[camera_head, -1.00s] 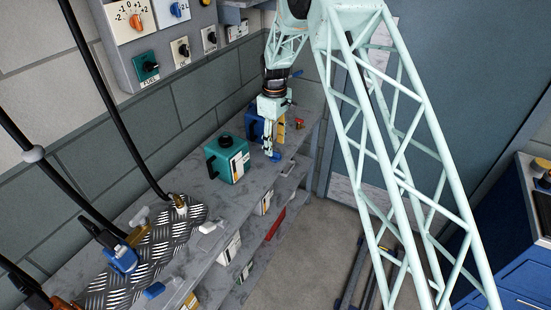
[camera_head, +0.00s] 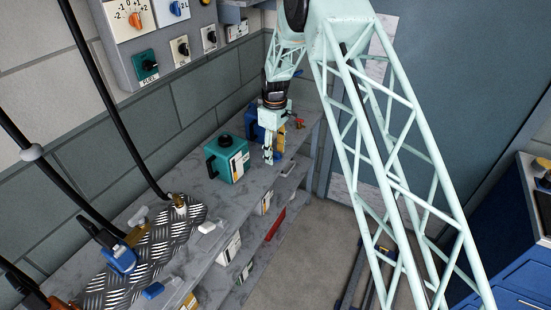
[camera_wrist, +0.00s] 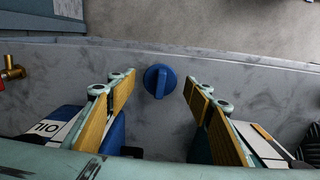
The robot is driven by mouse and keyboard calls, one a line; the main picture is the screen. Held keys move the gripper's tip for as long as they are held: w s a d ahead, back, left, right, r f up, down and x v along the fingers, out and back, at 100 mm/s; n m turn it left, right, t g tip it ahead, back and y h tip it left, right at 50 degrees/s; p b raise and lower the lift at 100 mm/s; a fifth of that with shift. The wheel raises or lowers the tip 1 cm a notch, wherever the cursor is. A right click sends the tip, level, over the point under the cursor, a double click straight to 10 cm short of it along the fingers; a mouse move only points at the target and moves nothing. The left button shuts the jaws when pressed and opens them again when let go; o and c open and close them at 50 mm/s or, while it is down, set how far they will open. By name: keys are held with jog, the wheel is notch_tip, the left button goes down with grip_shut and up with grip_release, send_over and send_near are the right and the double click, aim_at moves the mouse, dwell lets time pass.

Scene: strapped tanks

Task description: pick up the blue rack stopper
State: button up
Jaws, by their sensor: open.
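The blue rack stopper (camera_wrist: 160,81) is a round blue knob with a raised ridge, on the grey marbled shelf near its edge in the wrist view. My gripper (camera_wrist: 161,82) is open, with its yellow-padded fingers on either side of the stopper in that view. No contact shows, and the height gap is hard to judge. In the head view my gripper (camera_head: 268,157) points down over the shelf, beside the blue tank. The stopper is largely hidden by the fingers there.
A blue tank (camera_wrist: 114,137) labelled OIL stands left of the stopper in the wrist view. A teal tank (camera_head: 225,160) stands nearby. A brass fitting with a red handle (camera_wrist: 13,70) is at the far left. The shelf around the stopper is clear.

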jog(key=shift+f, duration=0.25)
dwell(0.4)
jog(key=c, duration=0.9)
